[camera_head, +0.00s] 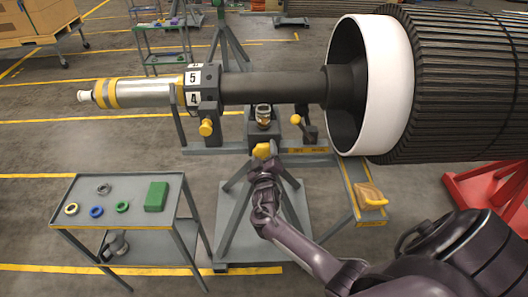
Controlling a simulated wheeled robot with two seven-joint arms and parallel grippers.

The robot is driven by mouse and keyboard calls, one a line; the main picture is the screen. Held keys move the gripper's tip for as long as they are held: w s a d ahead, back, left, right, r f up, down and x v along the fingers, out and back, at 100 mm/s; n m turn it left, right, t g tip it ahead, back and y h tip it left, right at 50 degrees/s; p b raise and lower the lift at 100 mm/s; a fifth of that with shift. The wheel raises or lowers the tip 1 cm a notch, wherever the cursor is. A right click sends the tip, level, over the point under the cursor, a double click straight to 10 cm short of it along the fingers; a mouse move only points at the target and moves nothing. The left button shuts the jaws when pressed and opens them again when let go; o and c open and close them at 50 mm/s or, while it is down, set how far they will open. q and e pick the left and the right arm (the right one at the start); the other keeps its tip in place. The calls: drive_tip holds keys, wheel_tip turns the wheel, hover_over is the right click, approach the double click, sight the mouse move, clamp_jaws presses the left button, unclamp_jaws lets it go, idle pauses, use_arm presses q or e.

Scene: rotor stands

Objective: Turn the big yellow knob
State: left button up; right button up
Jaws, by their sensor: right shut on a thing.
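A yellow knob (262,150) shows at the front of the rotor stand (228,210), below the dark shaft. My right gripper (264,163) reaches up to it from the lower right and is shut on it. The fingers hide the lower part of the knob. Another yellow knob (206,127) hangs under the numbered block on the shaft, to the upper left of my gripper. A smaller yellow knob (295,119) shows to the upper right of my gripper. My left gripper is not in view.
The large rotor (455,85) with its white ring (396,85) fills the upper right. A grey cart (130,190) with several rings and a green box (157,196) stands at the left. A yellow-handled block (370,196) lies on the stand's right arm.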

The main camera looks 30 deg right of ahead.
drive_tip(key=shift+n, duration=1.2)
drive_tip(key=shift+f, duration=0.1)
drive_tip(key=o, duration=1)
drive_tip(key=v, duration=0.8)
drive_tip(key=shift+d, duration=0.1)
